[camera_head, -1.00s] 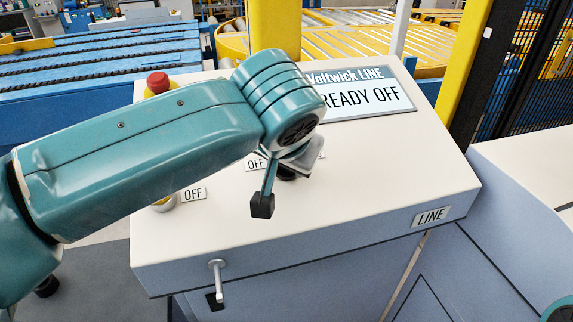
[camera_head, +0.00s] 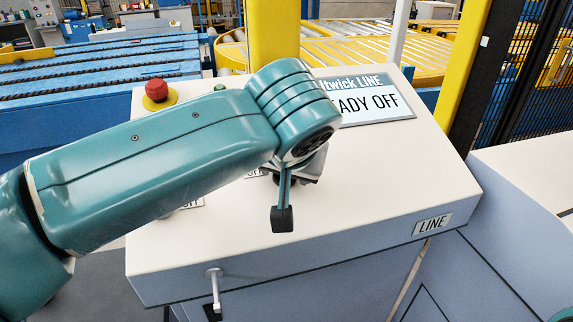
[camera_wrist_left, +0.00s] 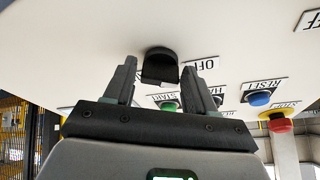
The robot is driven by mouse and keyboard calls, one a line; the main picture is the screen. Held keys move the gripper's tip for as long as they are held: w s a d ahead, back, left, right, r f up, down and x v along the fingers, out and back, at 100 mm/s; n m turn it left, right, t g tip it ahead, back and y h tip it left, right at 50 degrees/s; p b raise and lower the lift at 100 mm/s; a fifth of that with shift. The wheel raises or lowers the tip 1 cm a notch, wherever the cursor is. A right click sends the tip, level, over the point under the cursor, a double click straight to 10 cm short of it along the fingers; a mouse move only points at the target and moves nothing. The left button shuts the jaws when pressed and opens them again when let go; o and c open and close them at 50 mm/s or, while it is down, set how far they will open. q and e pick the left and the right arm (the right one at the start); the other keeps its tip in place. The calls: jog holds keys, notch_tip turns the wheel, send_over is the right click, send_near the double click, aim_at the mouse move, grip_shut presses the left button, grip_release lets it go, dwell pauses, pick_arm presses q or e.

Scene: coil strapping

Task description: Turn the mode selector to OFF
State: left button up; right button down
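The mode selector, a black knob (camera_wrist_left: 160,55), stands on the cream console top in the left wrist view, beside a label reading OFF (camera_wrist_left: 204,65). My left gripper (camera_wrist_left: 160,72) is open, its two dark fingers on either side of the knob; I cannot tell whether they touch it. In the head view my left arm reaches over the console and hides most of the knob and its labels. One black fingertip (camera_head: 283,218) shows below the wrist. My right gripper is not in view.
Green (camera_wrist_left: 168,105), blue (camera_wrist_left: 259,98) and red (camera_wrist_left: 279,122) buttons sit near the knob in the wrist view. A crank-like handle (camera_head: 214,285) juts from the console front.

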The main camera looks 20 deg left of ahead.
pick_arm(q)
jog(key=shift+o, duration=0.6)
jog(key=shift+r, duration=0.1)
jog(key=shift+s+d+r, duration=0.1)
jog(key=shift+s+r, duration=0.05)
jog(key=shift+r, duration=0.2)
jog(key=p+v, duration=0.3)
jog(key=v, duration=1.2)
jog(key=shift+s+r, duration=0.2)
jog(key=shift+d, duration=0.1)
